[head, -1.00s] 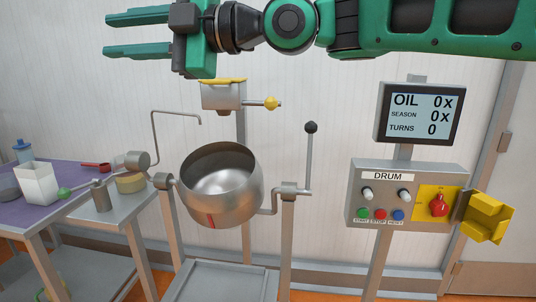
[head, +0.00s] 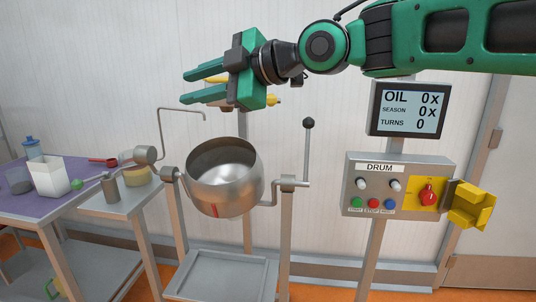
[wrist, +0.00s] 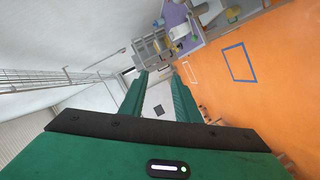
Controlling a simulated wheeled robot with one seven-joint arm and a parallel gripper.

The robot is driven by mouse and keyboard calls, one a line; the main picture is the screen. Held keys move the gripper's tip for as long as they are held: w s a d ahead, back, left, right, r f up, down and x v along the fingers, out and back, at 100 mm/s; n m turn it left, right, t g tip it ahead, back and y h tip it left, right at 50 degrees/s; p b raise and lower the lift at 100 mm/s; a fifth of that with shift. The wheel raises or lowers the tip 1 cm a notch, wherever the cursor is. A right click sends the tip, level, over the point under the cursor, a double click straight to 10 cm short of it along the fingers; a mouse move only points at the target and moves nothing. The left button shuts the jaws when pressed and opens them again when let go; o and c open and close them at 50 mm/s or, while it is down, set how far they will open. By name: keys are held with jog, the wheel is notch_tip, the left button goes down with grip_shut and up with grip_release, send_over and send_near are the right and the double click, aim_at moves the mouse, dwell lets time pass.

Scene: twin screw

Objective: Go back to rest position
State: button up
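My gripper (head: 203,84) is in the upper middle of the head view, pointing left, raised above the drum. Its two green fingers are apart with nothing between them. In the wrist view the fingers (wrist: 160,98) are also spread and empty. The steel drum (head: 222,180) hangs below on its stand, mouth tilted up toward me, with a red mark on its front. My gripper touches nothing.
The control panel (head: 400,192) and display (head: 408,109) stand at right, with an open yellow cover (head: 470,206). A black-knobbed lever (head: 308,150) rises beside the drum. A purple-topped table (head: 85,188) at left carries a white container (head: 50,177) and a red scoop (head: 103,162).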

jog(key=w+d+f+m+t+h, duration=0.1)
jog(key=w+d+f+m+h, duration=0.25)
jog(key=d+f, duration=0.35)
jog(key=w+d+f+m+t+h, duration=0.1)
jog(key=w+d+f+m+h, duration=0.2)
jog(key=d, duration=0.7)
jog(key=s+d+f+m+g+h, duration=0.1)
jog(key=s+d+f+m+h, duration=0.1)
jog(key=d+f+m, duration=0.55)
jog(key=s+d+f+m+h, duration=0.2)
jog(key=d+f+h, duration=0.15)
jog(key=d, duration=0.75)
jog(key=s+d+f+m+g+h, duration=0.1)
jog(key=s+d+f+m+g, duration=0.1)
jog(key=s+d+f+m, duration=0.4)
jog(key=s+d+f+m+g+h, duration=0.15)
jog(key=s+d+f, duration=0.25)
jog(key=s+d, duration=0.4)
jog(key=s+d+f+m+g, duration=0.2)
jog(key=s+f+m, duration=0.1)
jog(key=s, duration=0.4)
jog(key=s+d+f+m+g, duration=0.2)
jog(key=s+d+m, duration=0.1)
jog(key=s, duration=0.4)
jog(key=shift+s+f+m+y, duration=0.2)
jog(key=shift+f+m+y, duration=0.25)
jog(key=shift+m, duration=0.3)
